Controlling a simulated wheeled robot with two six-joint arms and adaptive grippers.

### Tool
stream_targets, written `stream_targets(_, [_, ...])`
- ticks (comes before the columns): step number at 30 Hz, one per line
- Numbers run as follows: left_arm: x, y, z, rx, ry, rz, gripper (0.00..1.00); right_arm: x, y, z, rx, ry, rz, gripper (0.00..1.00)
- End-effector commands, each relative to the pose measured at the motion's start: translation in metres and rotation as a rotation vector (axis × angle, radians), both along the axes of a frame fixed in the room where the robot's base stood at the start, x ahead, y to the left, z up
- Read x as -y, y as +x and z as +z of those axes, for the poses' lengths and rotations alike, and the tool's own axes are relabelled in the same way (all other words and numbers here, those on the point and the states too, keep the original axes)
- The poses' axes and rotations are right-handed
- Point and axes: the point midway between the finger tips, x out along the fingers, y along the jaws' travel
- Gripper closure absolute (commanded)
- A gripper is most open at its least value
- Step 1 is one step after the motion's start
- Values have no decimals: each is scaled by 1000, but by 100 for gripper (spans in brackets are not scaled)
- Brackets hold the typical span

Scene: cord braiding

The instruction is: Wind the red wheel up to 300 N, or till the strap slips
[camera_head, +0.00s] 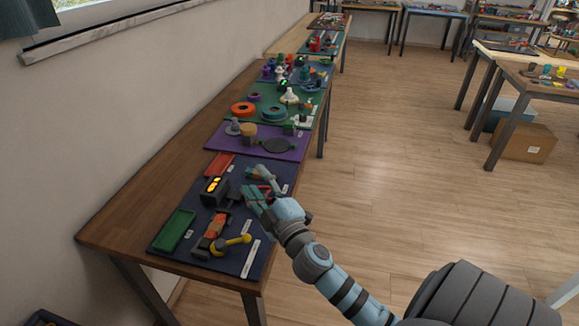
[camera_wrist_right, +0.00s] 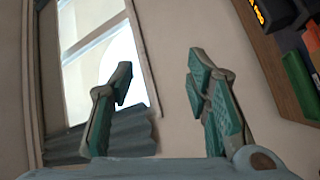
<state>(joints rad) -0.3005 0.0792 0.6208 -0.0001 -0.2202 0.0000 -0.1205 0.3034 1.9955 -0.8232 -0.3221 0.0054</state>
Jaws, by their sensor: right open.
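A dark block with a lit yellow display (camera_head: 214,185) stands on the dark blue mat (camera_head: 191,203) on the near table. Its digits are too small to read in the head view; part of the lit display (camera_wrist_right: 258,12) shows at the top right of the wrist view. My right gripper (camera_head: 257,184) is open over the mat's right part, right of the display. A little red shows beside its fingers, but I cannot tell whether it is the red wheel. The strap cannot be made out. In the wrist view the right gripper's teal fingers (camera_wrist_right: 160,95) are apart with nothing between them. My left gripper is not in view.
A green tray (camera_head: 174,230), a red tray (camera_head: 219,164), an orange-red block (camera_head: 215,226) and a yellow curved handle (camera_head: 236,242) lie on the mat. A purple mat (camera_head: 222,143) with several parts lies beyond. The wooden table's left strip (camera_head: 135,205) is bare.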

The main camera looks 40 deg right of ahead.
Motion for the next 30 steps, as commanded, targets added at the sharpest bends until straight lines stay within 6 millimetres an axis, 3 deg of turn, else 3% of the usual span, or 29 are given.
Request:
stream_targets(1, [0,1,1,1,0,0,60,-20,17,42,117,-190,99,56])
stream_targets(2, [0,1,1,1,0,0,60,-42,26,67,194,-359,189,56])
stream_targets(3, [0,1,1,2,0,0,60,-76,36,89,275,-641,332,56])
stream_targets(5, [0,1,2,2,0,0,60,-111,48,81,278,-1072,554,56])
stream_targets(6, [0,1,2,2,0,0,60,-110,57,56,191,-1336,694,56])
stream_targets(7, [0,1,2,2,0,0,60,-95,62,37,84,-1506,788,56])
stream_targets(8, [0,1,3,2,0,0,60,-70,65,18,-54,-1646,872,56])
stream_targets(9, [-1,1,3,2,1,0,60,-31,63,2,-247,-1769,961,56])
stream_targets(12, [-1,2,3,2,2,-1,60,48,44,-10,-638,-1866,1086,56])
stream_targets(16, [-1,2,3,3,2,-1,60,99,19,-6,-917,-1845,1148,56])
stream_targets(20, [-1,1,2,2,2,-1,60,109,14,-13,-983,-1828,1167,56])
stream_targets(23, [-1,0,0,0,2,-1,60,107,21,-30,-979,-1828,1171,56])
stream_targets(30, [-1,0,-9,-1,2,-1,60,107,46,-93,-976,-1828,1173,56])
